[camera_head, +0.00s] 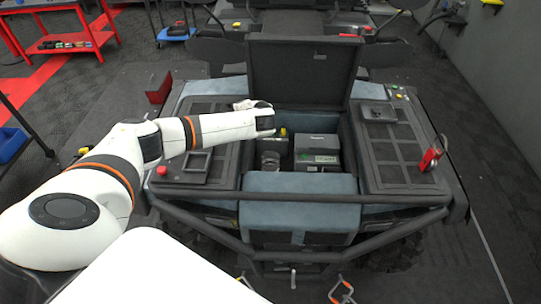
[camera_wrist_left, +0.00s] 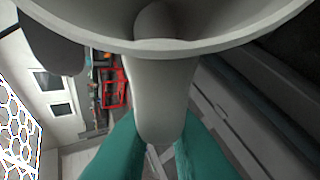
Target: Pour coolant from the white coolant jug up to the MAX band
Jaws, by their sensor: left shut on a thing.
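The white coolant jug (camera_wrist_left: 158,95) fills the upper middle of the left wrist view, very close, with a wide curved rim at the top. My left gripper (camera_wrist_left: 158,140) has its teal fingers shut on the jug's narrow pale part. In the head view my left arm reaches over the open vehicle bay, and its end hides the gripper. A small pale piece (camera_head: 244,104) beyond the wrist may be part of the jug. A clear container (camera_head: 269,160) sits in the bay below the wrist. Its MAX band and liquid level cannot be made out. My right gripper is not in view.
The bay's dark lid (camera_head: 304,72) stands raised behind. Dark boxes (camera_head: 318,152) fill the bay's right part, and a yellow cap (camera_head: 283,132) is near the wrist. A bar (camera_head: 300,198) crosses the front. A red item (camera_head: 430,159) is on the right deck.

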